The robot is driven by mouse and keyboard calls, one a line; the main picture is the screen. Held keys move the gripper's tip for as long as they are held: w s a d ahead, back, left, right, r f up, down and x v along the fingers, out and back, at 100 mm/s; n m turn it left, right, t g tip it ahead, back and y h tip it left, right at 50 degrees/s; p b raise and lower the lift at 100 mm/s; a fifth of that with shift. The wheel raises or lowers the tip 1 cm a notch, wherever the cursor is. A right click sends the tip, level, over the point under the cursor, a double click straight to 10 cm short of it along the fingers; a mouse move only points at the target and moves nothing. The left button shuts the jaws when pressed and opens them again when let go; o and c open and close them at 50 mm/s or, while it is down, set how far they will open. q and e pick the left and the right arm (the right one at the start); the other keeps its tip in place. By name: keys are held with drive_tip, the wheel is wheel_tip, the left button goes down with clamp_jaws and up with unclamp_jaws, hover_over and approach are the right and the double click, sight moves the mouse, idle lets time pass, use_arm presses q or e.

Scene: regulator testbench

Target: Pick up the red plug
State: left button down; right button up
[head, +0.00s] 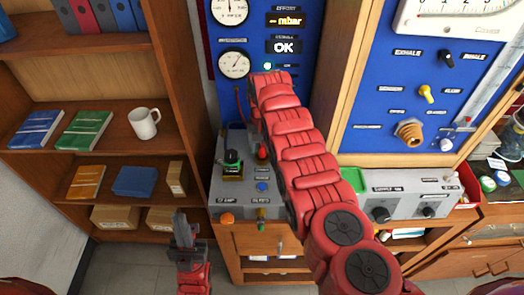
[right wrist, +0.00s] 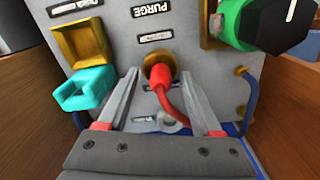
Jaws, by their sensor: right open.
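The red plug (right wrist: 160,78) sits in a round brass socket on the grey panel in the right wrist view, with a red cable curving down from it. In the head view a red piece (head: 262,152), likely this plug, shows beside my right arm, which partly covers it. My right gripper (right wrist: 162,73) is open, its fingers on either side of the plug and cable in the picture. I cannot tell whether they touch it. The right gripper is hidden in the head view. My left gripper (head: 183,232) is low, left of the cabinet, away from the plug; its jaw opening is unclear.
A turquoise part (right wrist: 84,90) is close on the left. A blue hose (right wrist: 249,100) runs at the right. A shelf with a white mug (head: 143,123) stands at left in the head view.

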drive_tip(key=shift+w+f, duration=0.1)
drive_tip(key=shift+f, duration=0.1)
clamp_jaws()
drive_tip(key=shift+r, duration=0.15)
idle(0.3)
